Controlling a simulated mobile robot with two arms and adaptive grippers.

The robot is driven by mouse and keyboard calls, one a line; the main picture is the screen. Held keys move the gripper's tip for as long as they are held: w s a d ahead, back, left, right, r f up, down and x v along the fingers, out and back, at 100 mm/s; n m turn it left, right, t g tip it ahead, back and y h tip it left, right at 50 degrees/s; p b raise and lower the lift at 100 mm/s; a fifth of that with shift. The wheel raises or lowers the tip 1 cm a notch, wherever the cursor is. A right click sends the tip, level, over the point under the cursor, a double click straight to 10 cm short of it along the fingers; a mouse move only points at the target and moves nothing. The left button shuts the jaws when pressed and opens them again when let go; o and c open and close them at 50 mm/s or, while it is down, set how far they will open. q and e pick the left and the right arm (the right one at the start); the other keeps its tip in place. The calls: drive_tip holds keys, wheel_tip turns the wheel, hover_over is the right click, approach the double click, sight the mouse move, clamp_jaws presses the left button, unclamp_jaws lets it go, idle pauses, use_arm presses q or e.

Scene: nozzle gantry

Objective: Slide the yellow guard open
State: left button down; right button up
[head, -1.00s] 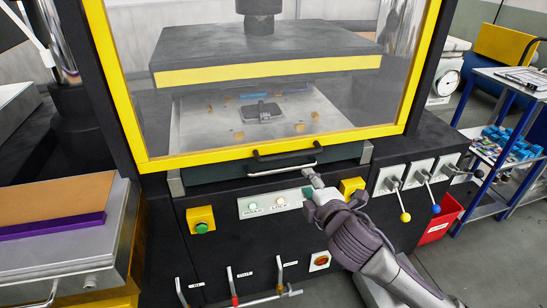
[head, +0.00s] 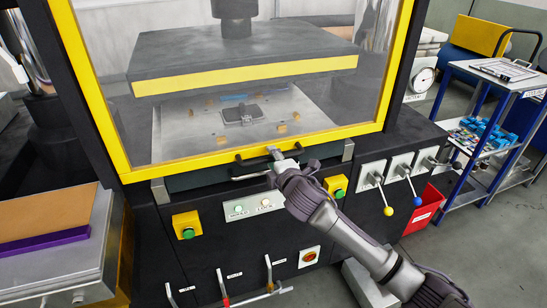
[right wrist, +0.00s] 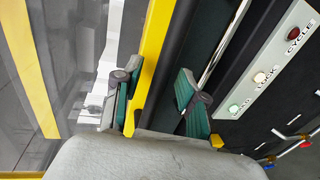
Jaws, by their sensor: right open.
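The yellow guard (head: 230,158) is a yellow frame around a clear pane, and it is down across the front of the press. A black handle (head: 240,157) sits on its bottom rail, partly hidden by my right gripper (head: 276,155). My right gripper is open at that rail, just by the handle. In the right wrist view its two green-padded fingers (right wrist: 157,95) stand apart on either side of the yellow rail (right wrist: 152,60) and a dark strip beside it. I cannot tell whether they touch anything. My left gripper is not in view.
A dark drawer with a silver bar handle (head: 250,174) is just below the guard. Under it are a button panel (head: 253,207), yellow button boxes (head: 187,225) and several levers (head: 378,183). A blue-framed cart (head: 490,130) stands at the right.

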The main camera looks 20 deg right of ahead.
drive_tip(key=shift+w, duration=0.15)
clamp_jaws()
idle(0.4)
